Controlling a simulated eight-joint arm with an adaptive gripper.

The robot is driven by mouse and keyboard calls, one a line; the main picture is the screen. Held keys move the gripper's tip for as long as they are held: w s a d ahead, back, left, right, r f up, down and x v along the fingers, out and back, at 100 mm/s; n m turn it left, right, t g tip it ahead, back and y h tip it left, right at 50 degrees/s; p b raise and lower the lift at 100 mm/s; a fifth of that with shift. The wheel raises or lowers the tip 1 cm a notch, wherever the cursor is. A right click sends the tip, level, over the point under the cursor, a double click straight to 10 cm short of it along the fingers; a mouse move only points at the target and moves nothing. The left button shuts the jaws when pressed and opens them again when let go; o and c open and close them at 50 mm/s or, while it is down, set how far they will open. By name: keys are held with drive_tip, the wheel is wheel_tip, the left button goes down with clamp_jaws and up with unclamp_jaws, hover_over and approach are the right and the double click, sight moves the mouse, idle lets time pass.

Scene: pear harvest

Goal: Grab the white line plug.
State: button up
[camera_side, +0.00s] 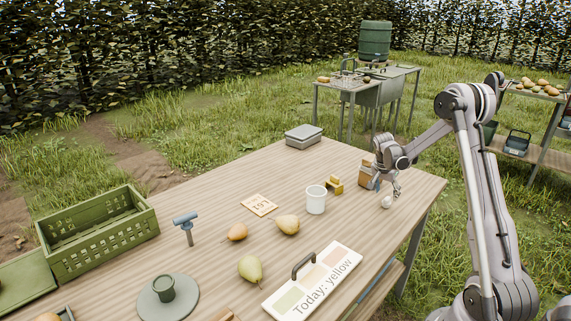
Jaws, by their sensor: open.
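A small, pale, rounded thing (387,202), which looks like the white line plug, sits near the right edge of the wooden table (205,243). Its exact shape is too small to make out. My gripper (388,189) is open and points down just above it. The fingers are very close to it; I cannot tell whether they touch it.
A brown block-like box (366,174) stands just left of my gripper. A yellow item (335,184) and a white cup (316,201) are farther left. Several pears, a sign board (318,283) and a green crate (100,238) occupy the rest. The table's right edge is close.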

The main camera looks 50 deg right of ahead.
sight(387, 198)
drive_tip(key=shift+x, duration=2.2)
drive_tip(key=shift+s, duration=0.1)
drive_tip(key=c, duration=0.9)
